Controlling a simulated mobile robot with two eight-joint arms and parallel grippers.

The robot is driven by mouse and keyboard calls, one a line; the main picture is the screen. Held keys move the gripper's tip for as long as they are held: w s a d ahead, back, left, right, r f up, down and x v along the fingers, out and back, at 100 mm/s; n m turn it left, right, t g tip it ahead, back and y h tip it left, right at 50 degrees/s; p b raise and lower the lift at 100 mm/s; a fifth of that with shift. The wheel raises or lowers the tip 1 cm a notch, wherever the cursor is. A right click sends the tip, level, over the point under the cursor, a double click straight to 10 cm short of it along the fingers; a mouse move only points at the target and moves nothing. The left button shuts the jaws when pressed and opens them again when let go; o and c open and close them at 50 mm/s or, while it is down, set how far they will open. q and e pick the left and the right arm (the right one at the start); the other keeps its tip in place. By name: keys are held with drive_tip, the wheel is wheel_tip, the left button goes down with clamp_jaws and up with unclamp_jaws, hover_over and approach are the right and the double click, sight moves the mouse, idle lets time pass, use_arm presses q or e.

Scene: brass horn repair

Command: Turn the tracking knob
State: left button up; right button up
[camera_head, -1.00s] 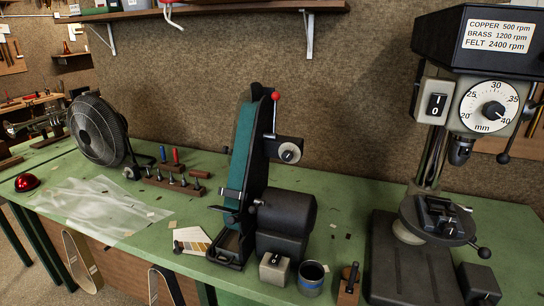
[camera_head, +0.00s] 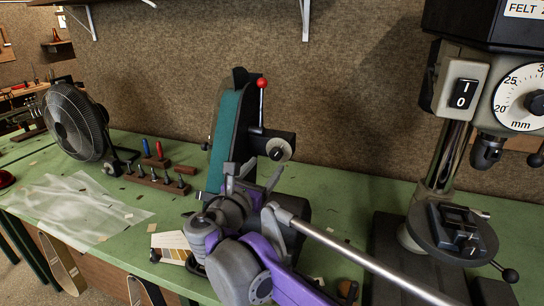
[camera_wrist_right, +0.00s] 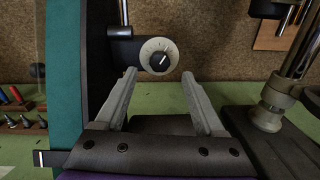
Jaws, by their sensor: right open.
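The tracking knob (camera_head: 279,150) is a pale round dial with a dark centre and a white pointer line, on a black block at the right side of the belt sander (camera_head: 218,140). In the right wrist view the knob (camera_wrist_right: 159,55) appears just beyond and between my fingertips. My right gripper (camera_head: 255,182) is open and empty, in front of the sander and below the knob in the head view. In the wrist view its two grey fingers (camera_wrist_right: 159,75) stand apart, not visibly touching the knob. My right arm hides the sander's lower part. My left gripper is out of view.
A red-tipped lever (camera_head: 262,84) rises just above the knob. A drill press (camera_head: 450,195) stands at the right. A fan (camera_head: 75,122), a rack of small tools (camera_head: 155,178) and a clear plastic sheet (camera_head: 80,205) lie to the left on the green bench (camera_head: 330,185).

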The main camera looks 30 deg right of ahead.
sight(275, 156)
drive_tip(key=x, duration=0.6)
drive_tip(key=shift+w+d, duration=0.15)
drive_tip(key=shift+c, duration=0.3)
clamp_jaws()
